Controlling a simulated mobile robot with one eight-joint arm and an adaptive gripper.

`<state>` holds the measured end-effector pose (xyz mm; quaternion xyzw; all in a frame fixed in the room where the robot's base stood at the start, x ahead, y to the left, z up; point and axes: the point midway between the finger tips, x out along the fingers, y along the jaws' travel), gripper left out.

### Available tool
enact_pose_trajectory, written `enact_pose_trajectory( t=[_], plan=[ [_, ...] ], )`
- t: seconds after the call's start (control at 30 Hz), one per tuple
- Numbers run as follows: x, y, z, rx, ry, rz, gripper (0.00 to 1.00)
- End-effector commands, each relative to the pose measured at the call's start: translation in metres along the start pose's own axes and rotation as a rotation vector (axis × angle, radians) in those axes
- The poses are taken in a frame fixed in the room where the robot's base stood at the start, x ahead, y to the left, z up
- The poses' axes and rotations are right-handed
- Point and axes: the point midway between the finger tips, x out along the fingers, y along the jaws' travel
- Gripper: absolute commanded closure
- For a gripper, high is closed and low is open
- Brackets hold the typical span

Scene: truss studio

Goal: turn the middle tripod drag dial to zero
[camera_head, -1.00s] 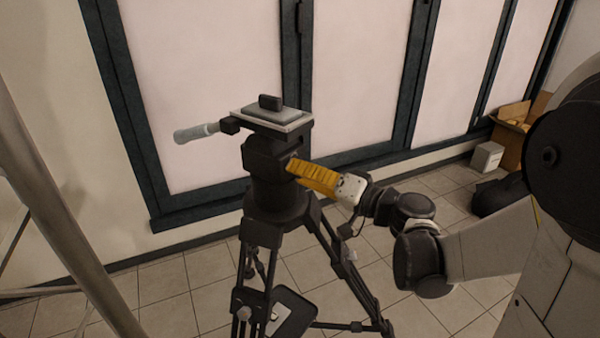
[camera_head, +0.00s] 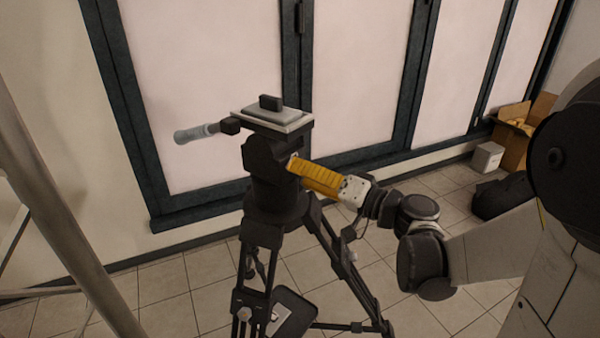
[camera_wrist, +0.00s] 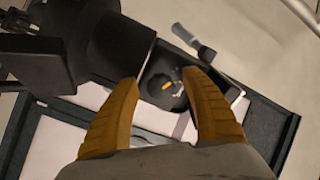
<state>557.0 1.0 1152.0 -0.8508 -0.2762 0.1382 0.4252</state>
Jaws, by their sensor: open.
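The black tripod (camera_head: 275,198) stands upright in the middle of the head view, with a flat plate (camera_head: 271,119) on its head and a grey-tipped pan handle (camera_head: 196,132) pointing left. My yellow-fingered gripper (camera_head: 291,163) reaches the right side of the tripod head. In the wrist view a dark round dial (camera_wrist: 163,87) with a small orange mark shows ahead, between the two open fingers of my gripper (camera_wrist: 168,85). The fingers stand on both sides of it; I cannot tell whether they touch it. The dial's numbers are not readable.
Dark-framed pale window panels (camera_head: 360,75) stand behind the tripod. The tripod legs (camera_head: 343,265) spread over the tiled floor. A cardboard box (camera_head: 518,145), a small white box (camera_head: 487,157) and a black bag (camera_head: 502,197) lie at the right. A pale pole (camera_head: 60,200) crosses the left.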

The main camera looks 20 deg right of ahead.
Motion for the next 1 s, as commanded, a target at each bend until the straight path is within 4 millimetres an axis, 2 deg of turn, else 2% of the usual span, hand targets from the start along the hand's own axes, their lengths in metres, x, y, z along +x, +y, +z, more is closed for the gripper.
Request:
enact_pose_trajectory(
  t=[0.3,0.5,0.7,1.0],
  plan=[
    [-0.068,0.001,-0.001,0.000,0.006,0.004,0.45],
    [-0.101,0.001,-0.001,0.000,0.005,0.003,0.45],
    [-0.113,0.000,0.000,0.000,0.001,0.000,0.45],
    [-0.113,0.000,0.000,0.000,0.001,0.000,0.45]
  ],
)
